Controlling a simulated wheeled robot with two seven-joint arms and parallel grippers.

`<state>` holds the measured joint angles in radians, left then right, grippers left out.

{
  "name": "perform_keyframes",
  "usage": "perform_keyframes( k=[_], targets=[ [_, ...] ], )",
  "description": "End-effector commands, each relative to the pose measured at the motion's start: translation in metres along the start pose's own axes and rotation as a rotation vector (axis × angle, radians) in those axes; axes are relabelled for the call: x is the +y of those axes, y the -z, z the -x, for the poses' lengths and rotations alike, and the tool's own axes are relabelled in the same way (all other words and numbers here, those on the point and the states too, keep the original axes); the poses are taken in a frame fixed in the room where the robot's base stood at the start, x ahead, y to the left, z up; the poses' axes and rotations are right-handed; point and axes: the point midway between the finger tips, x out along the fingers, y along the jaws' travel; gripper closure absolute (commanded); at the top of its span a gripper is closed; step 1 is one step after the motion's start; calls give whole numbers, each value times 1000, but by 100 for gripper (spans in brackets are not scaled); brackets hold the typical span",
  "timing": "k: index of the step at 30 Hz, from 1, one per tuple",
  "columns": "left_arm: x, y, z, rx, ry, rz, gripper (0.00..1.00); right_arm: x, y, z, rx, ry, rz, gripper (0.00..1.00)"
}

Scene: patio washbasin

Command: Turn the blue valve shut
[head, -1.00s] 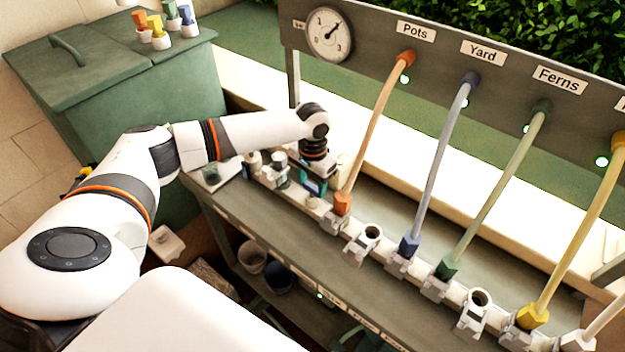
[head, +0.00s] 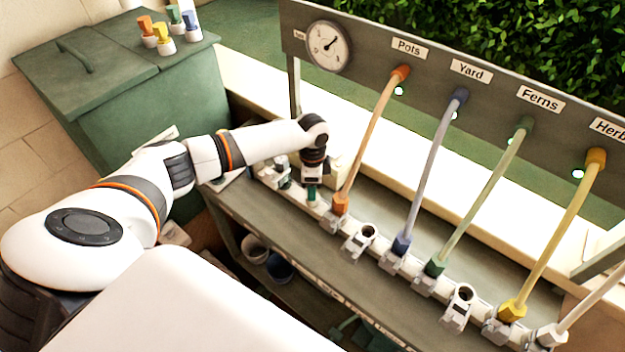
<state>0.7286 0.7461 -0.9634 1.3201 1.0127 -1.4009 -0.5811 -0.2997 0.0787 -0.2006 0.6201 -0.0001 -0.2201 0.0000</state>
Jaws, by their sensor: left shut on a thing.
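My left gripper (head: 312,188) points down at the left part of the white pipe row (head: 327,212), left of the orange hose fitting (head: 340,204). It is shut on a small teal-looking part there, mostly hidden by the fingers. I cannot tell from this view whether that part is the blue valve. A blue hose fitting (head: 401,244) sits further right on the row, under the Yard label. My right gripper is not in view.
Orange, blue, green and yellow hoses (head: 560,225) rise from the row to the grey labelled panel (head: 375,65) with a round gauge (head: 328,46). A green box (head: 150,95) with several coloured fittings on top stands at left. Pots stand on the shelf below.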

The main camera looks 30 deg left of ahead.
Motion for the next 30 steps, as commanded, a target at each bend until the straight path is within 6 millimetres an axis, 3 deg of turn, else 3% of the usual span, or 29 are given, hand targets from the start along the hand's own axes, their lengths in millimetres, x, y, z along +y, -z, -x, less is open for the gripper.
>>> perform_keyframes(
  k=[15, 30],
  targets=[
    [1, -1, 2, -3, -4, -448, 72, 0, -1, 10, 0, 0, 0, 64],
    [1, -2, 2, -4, -5, -639, 72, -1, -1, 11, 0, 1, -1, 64]
  ],
)
